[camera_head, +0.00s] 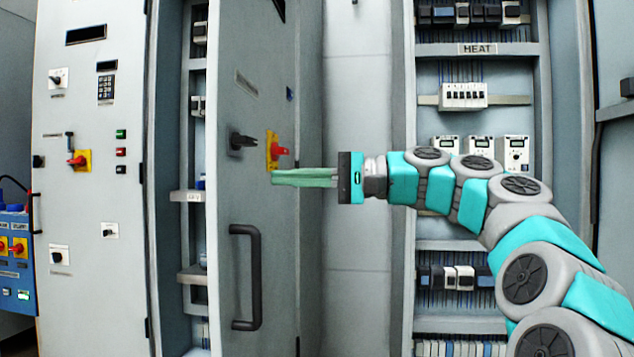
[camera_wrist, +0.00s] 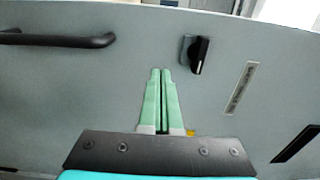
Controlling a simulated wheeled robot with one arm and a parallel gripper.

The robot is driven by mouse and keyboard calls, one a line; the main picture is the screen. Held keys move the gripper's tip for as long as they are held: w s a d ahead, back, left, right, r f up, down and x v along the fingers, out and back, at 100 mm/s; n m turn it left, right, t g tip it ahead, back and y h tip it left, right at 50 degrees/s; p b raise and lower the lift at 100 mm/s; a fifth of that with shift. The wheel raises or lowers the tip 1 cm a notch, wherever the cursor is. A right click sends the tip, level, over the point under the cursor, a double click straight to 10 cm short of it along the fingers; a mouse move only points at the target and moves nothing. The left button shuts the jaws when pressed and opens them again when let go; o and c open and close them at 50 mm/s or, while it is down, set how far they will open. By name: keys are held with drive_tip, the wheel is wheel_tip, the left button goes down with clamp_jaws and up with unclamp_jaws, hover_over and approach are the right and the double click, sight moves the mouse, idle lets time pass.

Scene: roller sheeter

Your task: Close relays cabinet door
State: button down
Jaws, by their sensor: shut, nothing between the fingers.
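A grey cabinet door (camera_head: 230,185) stands partly open at centre left in the head view, with rails and components showing behind its left edge. It carries a long black handle (camera_head: 257,280), a black knob (camera_head: 240,141) and a red switch on a yellow plate (camera_head: 279,150). My gripper (camera_head: 273,177) is shut and empty, its green fingers pointing left at the door just below the red switch. In the wrist view my gripper (camera_wrist: 160,72) lies over the door face (camera_wrist: 130,85), between the handle (camera_wrist: 60,40) and the knob (camera_wrist: 195,52). I cannot tell whether the fingertips touch it.
An open cabinet labelled HEAT (camera_head: 478,49) with breakers and meters stands at the right, behind my arm. Another grey door (camera_head: 614,170) is at the far right edge. A closed control panel (camera_head: 90,200) stands at the left, with a blue box (camera_head: 17,265) beside it.

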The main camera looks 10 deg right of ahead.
sight(237, 177)
drive_tip(key=x, duration=0.5)
drive_tip(key=shift+w+a, duration=0.15)
drive_tip(key=shift+a, duration=0.2)
drive_tip(key=shift+a, duration=0.1)
